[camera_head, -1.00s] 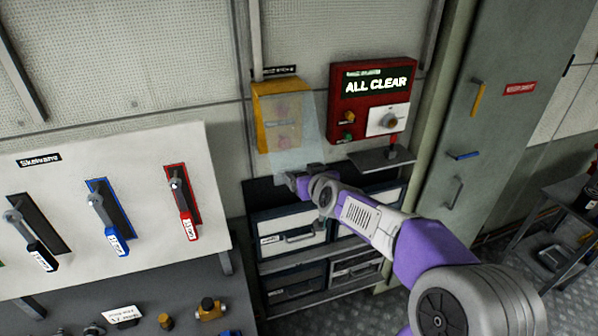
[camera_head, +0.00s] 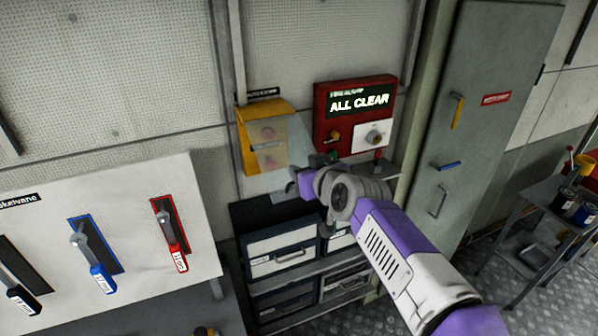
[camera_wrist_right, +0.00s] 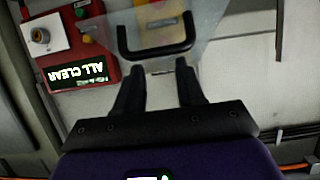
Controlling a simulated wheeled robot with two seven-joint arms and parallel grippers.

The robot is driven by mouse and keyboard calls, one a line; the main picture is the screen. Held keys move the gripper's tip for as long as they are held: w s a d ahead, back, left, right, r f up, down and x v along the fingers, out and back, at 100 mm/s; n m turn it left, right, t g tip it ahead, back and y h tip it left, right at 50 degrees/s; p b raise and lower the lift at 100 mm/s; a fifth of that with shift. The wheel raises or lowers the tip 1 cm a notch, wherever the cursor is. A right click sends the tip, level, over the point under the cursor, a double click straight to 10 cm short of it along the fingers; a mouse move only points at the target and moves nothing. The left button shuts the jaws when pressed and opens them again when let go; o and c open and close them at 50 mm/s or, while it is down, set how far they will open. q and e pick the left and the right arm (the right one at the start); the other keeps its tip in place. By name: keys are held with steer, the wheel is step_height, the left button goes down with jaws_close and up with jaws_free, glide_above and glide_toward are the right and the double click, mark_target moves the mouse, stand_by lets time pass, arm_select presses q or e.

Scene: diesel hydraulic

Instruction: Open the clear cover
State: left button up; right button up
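The clear cover (camera_head: 283,150) is a see-through panel in front of a yellow box (camera_head: 250,132) on the wall. Red buttons show through it. The cover and its black handle (camera_wrist_right: 155,52) are also in the right wrist view. My right gripper (camera_head: 296,184) is at the cover's lower right edge in the head view. In the wrist view my right gripper (camera_wrist_right: 159,66) is open, its two fingers apart, with the handle just beyond the fingertips. I cannot tell whether they touch it. My left gripper is in neither view.
A red ALL CLEAR box (camera_head: 355,112) with knobs hangs right of the cover. A shelf (camera_head: 385,170) and drawers (camera_head: 280,250) are below. A lever panel (camera_head: 130,240) stands left, a grey cabinet (camera_head: 475,120) right.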

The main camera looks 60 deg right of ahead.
steer(key=o, duration=1)
steer(key=shift+w+a, duration=0.1)
steer(key=b+v, duration=0.1)
steer(key=v, duration=0.6)
steer(key=shift+s+a, duration=0.1)
steer(key=shift+s, duration=0.2)
